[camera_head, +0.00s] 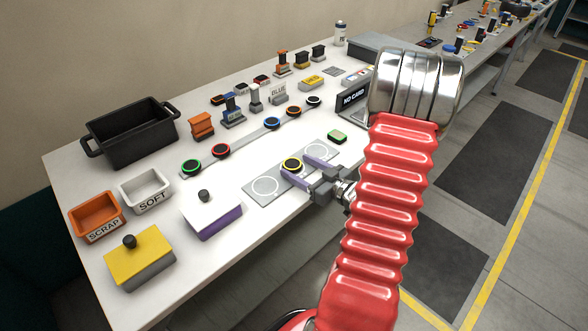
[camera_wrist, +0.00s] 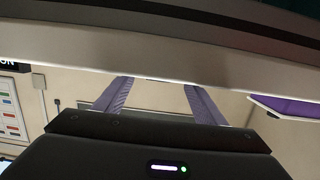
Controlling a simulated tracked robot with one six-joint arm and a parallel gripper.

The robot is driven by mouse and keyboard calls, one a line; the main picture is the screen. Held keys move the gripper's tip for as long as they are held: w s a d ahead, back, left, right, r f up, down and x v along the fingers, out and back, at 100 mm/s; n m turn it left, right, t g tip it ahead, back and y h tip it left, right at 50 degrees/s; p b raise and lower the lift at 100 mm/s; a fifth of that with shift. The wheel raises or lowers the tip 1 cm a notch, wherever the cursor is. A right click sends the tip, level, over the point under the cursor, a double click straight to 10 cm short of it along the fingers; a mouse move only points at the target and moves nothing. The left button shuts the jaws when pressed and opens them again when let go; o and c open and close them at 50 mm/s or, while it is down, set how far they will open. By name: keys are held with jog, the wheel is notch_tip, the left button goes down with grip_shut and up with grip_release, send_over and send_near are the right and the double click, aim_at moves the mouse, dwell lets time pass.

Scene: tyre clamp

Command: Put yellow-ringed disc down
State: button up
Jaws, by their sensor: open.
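The yellow-ringed disc (camera_head: 292,163), black in the middle, is at the middle of the grey plate (camera_head: 257,197), between its two white circles. My gripper (camera_head: 297,168) is low over the plate's near edge with its two purple-grey fingers apart. The fingertips are on either side of the disc; whether they touch it is too small to tell. In the wrist view the fingers (camera_wrist: 160,93) are spread, and their tips end at a pale band. The disc does not show there.
A purple-sided white block with a black knob (camera_head: 213,217) stands left of the plate. A green-topped piece (camera_head: 337,137) and a "NO CARD" box (camera_head: 353,101) are close behind. A strip with several ringed discs (camera_head: 240,142) lies further back. Bins stand at the left.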

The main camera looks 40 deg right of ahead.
jog(key=s+r, duration=0.1)
jog(key=s, duration=0.9)
jog(key=shift+s+d+r, duration=0.15)
jog(key=shift+s+r, duration=0.05)
jog(key=shift+r, duration=0.1)
dwell(0.4)
